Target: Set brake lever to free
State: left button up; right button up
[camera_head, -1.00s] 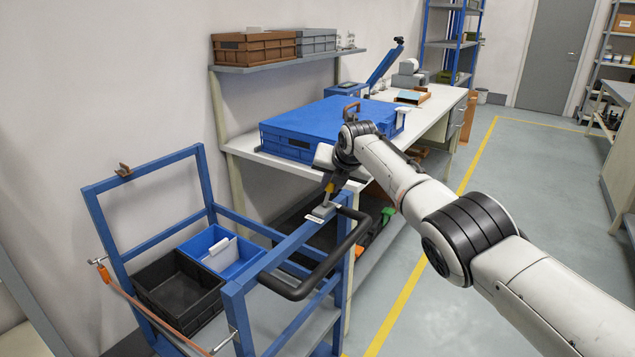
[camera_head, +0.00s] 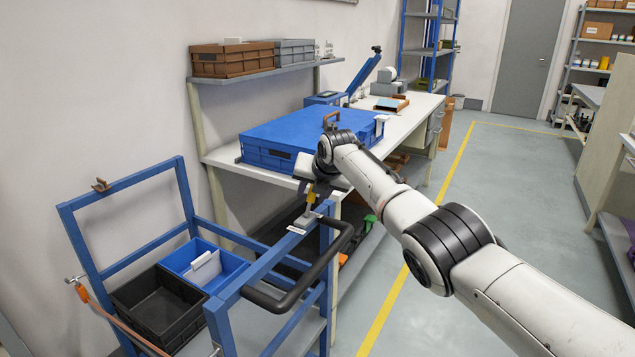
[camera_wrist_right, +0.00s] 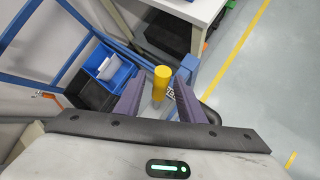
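The brake lever is a yellow, round-ended handle (camera_wrist_right: 161,82) in the right wrist view. In the head view its grey base plate (camera_head: 304,222) sits on the top rail of the blue cart (camera_head: 262,268), beside the black push handle. My right gripper (camera_head: 313,192) is over that rail end and hides most of the lever. In the right wrist view my right gripper (camera_wrist_right: 160,75) is open, with one dark finger on each side of the yellow handle. I cannot tell whether either finger touches it. My left gripper is in neither view.
The cart carries a black bin (camera_head: 160,308) and a blue bin (camera_head: 228,268). Behind it stands a white workbench (camera_head: 408,122) with a large blue crate (camera_head: 290,130), close to my right wrist. Open floor (camera_head: 470,190) lies to the right, with a yellow line.

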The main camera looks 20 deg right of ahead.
jog(key=shift+p+v, duration=0.75)
jog(key=shift+v, duration=0.3)
jog(key=shift+s+r, duration=0.2)
jog(key=v, duration=0.7)
jog(key=shift+b, duration=0.3)
jog(key=shift+s+a+r, duration=0.1)
